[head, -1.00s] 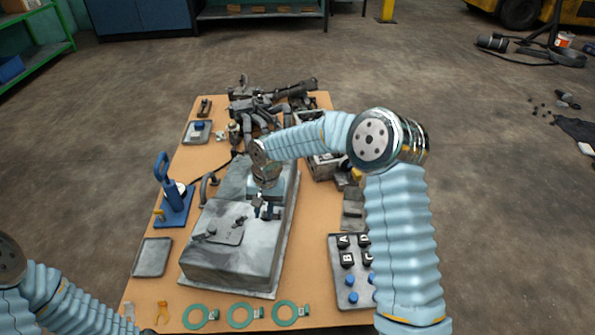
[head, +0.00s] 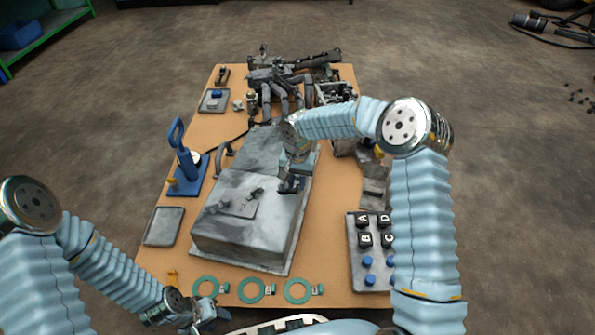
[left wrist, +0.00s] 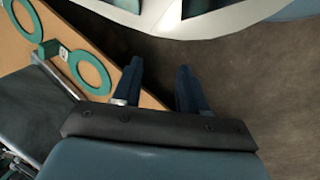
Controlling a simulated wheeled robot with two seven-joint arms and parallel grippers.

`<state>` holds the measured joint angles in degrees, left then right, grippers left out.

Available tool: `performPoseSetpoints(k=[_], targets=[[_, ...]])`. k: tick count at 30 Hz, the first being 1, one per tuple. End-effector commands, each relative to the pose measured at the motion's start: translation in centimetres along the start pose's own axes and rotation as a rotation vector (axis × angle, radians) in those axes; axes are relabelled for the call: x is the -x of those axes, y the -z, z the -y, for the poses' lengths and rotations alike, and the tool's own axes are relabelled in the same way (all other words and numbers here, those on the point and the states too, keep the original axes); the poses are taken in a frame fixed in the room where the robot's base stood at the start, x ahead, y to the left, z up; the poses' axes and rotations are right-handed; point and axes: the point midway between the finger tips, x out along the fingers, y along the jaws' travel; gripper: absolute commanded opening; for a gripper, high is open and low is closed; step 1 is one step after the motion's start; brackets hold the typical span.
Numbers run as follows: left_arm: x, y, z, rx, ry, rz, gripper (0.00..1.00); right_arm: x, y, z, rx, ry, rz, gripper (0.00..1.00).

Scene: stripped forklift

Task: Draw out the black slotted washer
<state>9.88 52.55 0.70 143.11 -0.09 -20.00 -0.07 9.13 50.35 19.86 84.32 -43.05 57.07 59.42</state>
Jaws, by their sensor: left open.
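I cannot make out a black slotted washer in either view. Small dark parts (head: 256,193) lie on top of the large grey metal housing (head: 245,240) in the middle of the table, too small to identify. My right gripper (head: 289,186) reaches down at the housing's right side, beside these dark parts; its fingers are too small to read. My left gripper (head: 205,318) is low at the table's front edge, near the green rings. In the left wrist view its two dark blue fingers (left wrist: 158,85) are apart with nothing between them.
Three green rings with small tags (head: 251,291) lie along the front edge. A tray with lettered black caps and blue knobs (head: 370,235) is at right. A blue press (head: 186,170) and an empty grey tray (head: 164,227) are at left. Dark machine parts (head: 285,80) fill the back.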

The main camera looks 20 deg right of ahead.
Motion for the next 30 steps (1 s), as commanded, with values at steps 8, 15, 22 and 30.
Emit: performPoseSetpoints(k=[8,15,22,30], targets=[[-0.25,0.02,0.09,0.000,0.000,-0.001,0.43,-1.38,-0.02,0.00,0.000,0.000,0.000,0.23],[-0.24,0.02,0.09,0.000,0.000,-0.001,0.43,-1.36,-0.02,0.00,0.000,0.000,0.000,0.14],[-0.24,0.02,0.09,0.000,0.000,-0.001,0.43,-1.35,-0.02,0.00,0.000,0.000,0.000,0.08],[-0.24,0.02,0.09,0.000,0.000,-0.001,0.43,-1.34,-0.02,-0.04,0.000,0.000,0.000,0.00]])
